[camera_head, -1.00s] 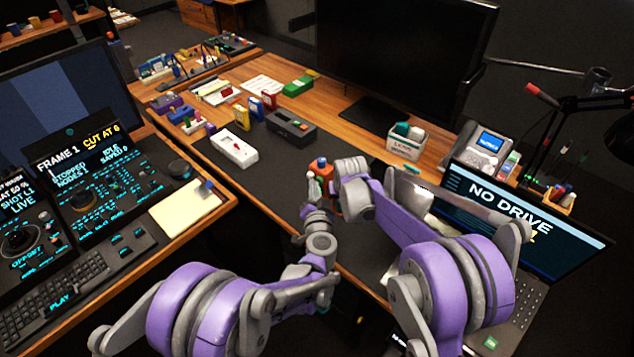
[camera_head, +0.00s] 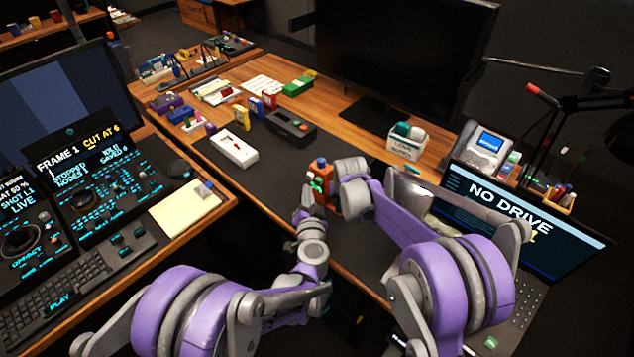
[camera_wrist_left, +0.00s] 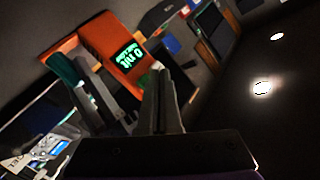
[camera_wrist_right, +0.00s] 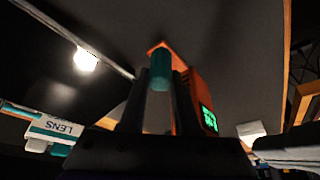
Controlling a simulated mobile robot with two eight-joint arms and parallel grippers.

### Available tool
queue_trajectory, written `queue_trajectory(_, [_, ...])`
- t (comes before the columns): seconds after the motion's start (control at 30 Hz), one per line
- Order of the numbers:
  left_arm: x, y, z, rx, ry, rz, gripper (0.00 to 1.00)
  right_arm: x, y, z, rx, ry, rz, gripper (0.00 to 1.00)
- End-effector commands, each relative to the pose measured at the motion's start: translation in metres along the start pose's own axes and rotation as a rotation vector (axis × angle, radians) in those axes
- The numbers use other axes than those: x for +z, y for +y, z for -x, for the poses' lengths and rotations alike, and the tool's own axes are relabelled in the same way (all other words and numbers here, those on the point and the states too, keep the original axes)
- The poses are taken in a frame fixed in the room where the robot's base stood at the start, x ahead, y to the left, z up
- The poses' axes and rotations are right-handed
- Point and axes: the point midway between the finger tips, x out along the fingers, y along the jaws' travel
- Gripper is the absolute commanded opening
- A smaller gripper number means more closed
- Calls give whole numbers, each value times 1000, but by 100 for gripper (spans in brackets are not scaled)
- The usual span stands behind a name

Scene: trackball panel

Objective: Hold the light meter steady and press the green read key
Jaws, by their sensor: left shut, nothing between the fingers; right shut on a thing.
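The light meter (camera_head: 321,168) is an orange block with a lit green display. It stands up over the dark desk mat near its front edge. My right gripper (camera_wrist_right: 158,95) is shut on the meter, with a teal cylinder (camera_wrist_right: 161,70) showing between its fingers. The display (camera_wrist_left: 131,57) faces my left wrist view and seems to read "0 nit". My left gripper (camera_head: 303,208) is shut and empty, a little left of and below the meter in the head view. Its closed fingertips (camera_wrist_left: 161,75) point at the meter's display side.
A white box (camera_head: 234,149) and a dark grey device (camera_head: 291,127) lie on the mat to the left. A laptop (camera_head: 520,235) stands close at right, below a telephone (camera_head: 487,147). A console (camera_head: 95,200) fills the left. The mat between console and meter is clear.

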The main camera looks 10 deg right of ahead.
Motion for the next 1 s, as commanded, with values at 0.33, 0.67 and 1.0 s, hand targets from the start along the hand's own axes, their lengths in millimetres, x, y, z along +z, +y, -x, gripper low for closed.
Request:
queue_trajectory(0.33, [18,-18,24,-2,-1,0,0,0,0,0,0,0,0,0])
queue_trajectory(0.67, [21,-21,29,0,0,0,0,0,0,0,0,0,0,0])
queue_trajectory(1.0, [21,-21,29,0,0,0,0,0,0,0,0,0,0,0])
